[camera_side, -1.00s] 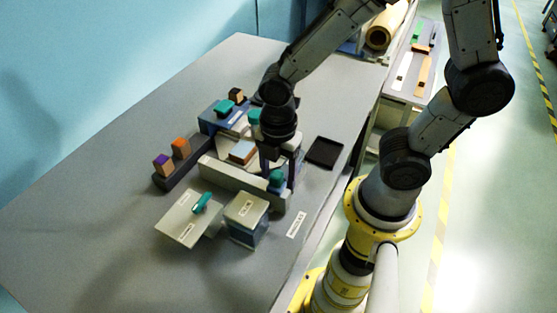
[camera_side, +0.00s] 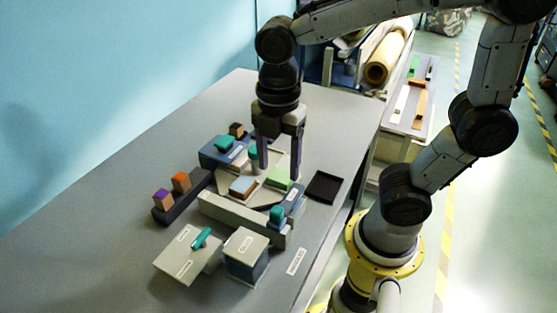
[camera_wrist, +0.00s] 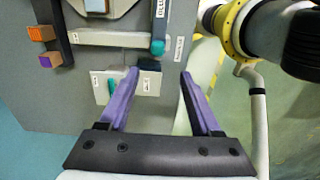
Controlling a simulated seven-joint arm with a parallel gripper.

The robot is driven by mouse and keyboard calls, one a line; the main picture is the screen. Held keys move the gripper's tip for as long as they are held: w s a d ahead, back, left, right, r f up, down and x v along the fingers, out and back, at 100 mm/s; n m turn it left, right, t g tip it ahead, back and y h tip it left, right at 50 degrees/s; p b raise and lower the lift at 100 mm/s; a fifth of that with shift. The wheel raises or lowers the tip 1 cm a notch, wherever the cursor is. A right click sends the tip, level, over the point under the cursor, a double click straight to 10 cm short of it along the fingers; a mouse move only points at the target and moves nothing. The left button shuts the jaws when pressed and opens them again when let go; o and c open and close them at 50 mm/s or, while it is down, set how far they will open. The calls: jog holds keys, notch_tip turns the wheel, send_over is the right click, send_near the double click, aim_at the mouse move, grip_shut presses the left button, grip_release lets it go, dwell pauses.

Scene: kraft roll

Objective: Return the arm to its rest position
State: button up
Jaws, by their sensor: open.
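My gripper (camera_side: 281,160) is open and empty, pointing down above the work area on the grey table (camera_side: 120,220). In the wrist view its two purple fingers (camera_wrist: 159,100) are spread apart with nothing between them. Below it in the side view are a light panel with a green block (camera_side: 279,180) and a blue-and-tan block (camera_side: 243,187). A long light bar (camera_side: 240,215) lies in front of them, with a teal knob (camera_side: 277,215) at its right end. The fingertips are clear of these things as far as I can tell.
A lidded box (camera_side: 246,250) and a flat plate with a teal handle (camera_side: 186,257) stand at the front. A dark rail holds purple and orange blocks (camera_side: 181,182). A black tray (camera_side: 325,187) lies at right. A kraft roll (camera_side: 380,65) sits behind. The table's left side is clear.

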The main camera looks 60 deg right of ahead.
jog(key=shift+d, duration=0.1)
jog(key=s+d+r+m+t, duration=0.3)
jog(key=s+d+m+t, duration=0.2)
jog(key=m, duration=1.3)
jog(key=shift+s+d+t, duration=0.3)
jog(key=shift+s+d, duration=0.25)
jog(key=shift+d, duration=0.1)
